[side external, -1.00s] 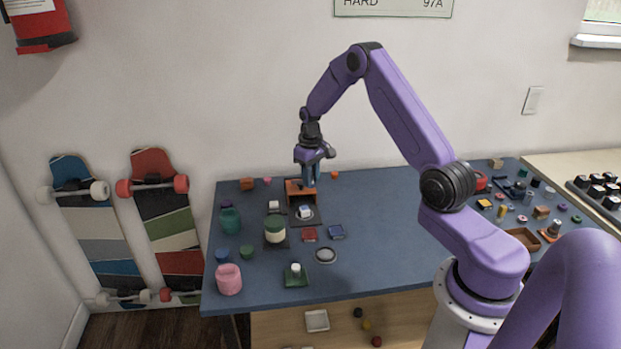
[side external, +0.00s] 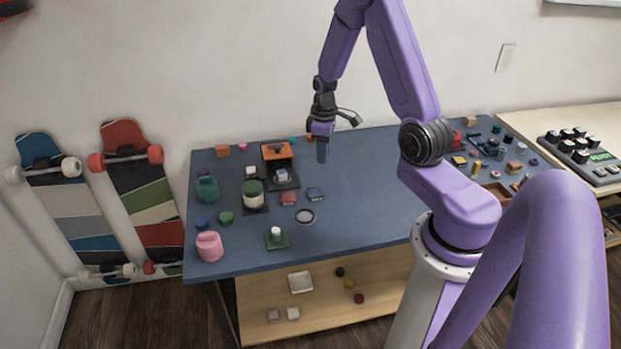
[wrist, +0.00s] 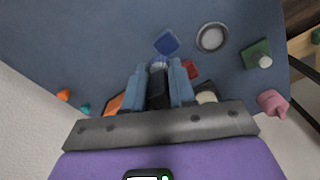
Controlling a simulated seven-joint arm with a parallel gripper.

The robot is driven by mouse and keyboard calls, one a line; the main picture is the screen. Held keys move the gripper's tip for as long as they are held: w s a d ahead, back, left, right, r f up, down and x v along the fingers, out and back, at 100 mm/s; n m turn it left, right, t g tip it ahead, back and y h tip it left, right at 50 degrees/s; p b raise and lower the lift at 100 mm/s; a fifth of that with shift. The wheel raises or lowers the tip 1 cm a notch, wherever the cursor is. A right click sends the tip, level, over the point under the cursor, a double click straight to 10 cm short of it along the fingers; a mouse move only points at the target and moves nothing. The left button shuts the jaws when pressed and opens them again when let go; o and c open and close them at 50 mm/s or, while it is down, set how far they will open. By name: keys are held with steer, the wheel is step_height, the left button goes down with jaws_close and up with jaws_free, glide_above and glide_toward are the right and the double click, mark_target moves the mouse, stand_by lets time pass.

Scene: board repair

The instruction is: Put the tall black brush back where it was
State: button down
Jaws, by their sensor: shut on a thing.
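My gripper (side external: 322,155) is in the air over the back of the blue table, right of the orange-and-dark stand (side external: 277,151). In the wrist view its blue fingers (wrist: 158,72) are shut on a black, elongated thing, which looks like the black brush (wrist: 157,92). In the side view I cannot make out the brush apart from the fingers. The stand's orange part also shows in the wrist view (wrist: 114,103), partly hidden by my gripper. A pale-topped piece (side external: 283,175) sits at the stand's front.
A teal jar (side external: 207,189) and pink jar (side external: 209,246) are left. The middle-right tabletop is clear.

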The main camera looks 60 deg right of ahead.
steer(key=s+n, duration=0.1)
steer(key=s, duration=0.4)
glide_above(311, 178)
steer(key=f, duration=0.9)
steer(key=shift+s, duration=0.2)
steer(key=shift+w+f, duration=0.15)
steer(key=shift+f, duration=0.1)
steer(key=shift+w+d+f, duration=0.1)
steer(key=shift+f, duration=1.45)
steer(key=shift+f, duration=0.1)
steer(key=c, duration=0.9)
jaws_free()
